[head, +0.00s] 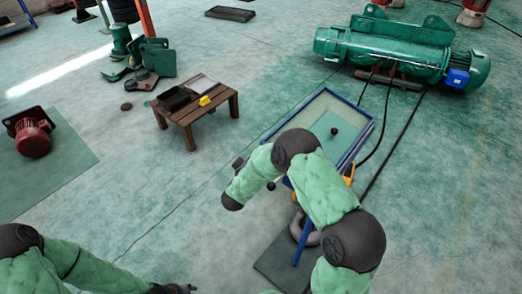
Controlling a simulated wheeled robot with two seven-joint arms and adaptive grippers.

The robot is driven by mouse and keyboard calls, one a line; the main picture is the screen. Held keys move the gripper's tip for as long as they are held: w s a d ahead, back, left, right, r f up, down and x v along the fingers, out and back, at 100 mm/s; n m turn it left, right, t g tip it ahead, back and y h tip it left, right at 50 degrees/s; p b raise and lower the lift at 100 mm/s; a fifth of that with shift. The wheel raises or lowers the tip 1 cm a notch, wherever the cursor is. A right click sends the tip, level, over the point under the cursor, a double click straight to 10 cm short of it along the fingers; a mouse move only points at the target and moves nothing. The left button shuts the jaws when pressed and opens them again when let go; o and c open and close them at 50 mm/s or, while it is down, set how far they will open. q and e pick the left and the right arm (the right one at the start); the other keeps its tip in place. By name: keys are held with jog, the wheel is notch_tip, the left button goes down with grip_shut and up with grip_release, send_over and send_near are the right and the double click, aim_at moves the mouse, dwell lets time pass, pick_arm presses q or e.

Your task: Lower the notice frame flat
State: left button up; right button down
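The notice frame (362,124) is a blue-edged rectangular panel with a pale face, right of centre. A small dark round knob (334,131) shows on its face. It looks tilted, but its exact angle is unclear. A blue post (302,242) stands below it. My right arm crosses in front of the frame's lower left part and hides it. I cannot make out the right gripper's fingers, so any contact with the frame is hidden. My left gripper (176,288) is low at the bottom edge, partly cut off, far from the frame; its opening is unclear.
A wooden stool (190,115) with a dark tray and a yellow item stands left of the frame. A green hoist (395,50) lies at the upper right, with dark cables trailing from it. A red motor (33,140) sits far left. Floor right of the frame is mostly clear.

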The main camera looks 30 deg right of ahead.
jog(key=shift+n+g, duration=0.4)
jog(key=shift+n, duration=0.5)
jog(key=shift+w+a+f, duration=0.1)
jog(key=shift+w+f, duration=0.15)
jog(key=shift+f, duration=0.95)
jog(key=shift+w+a+f, duration=0.1)
jog(key=shift+w+f, duration=0.1)
jog(key=shift+f, duration=0.95)
jog(key=c, duration=1.3)
grip_release()
jog(key=o, duration=0.3)
jog(key=shift+f, duration=0.2)
jog(key=shift+o, duration=0.2)
jog(key=shift+s, duration=0.1)
jog(key=v, duration=1.2)
jog(key=shift+r, duration=0.15)
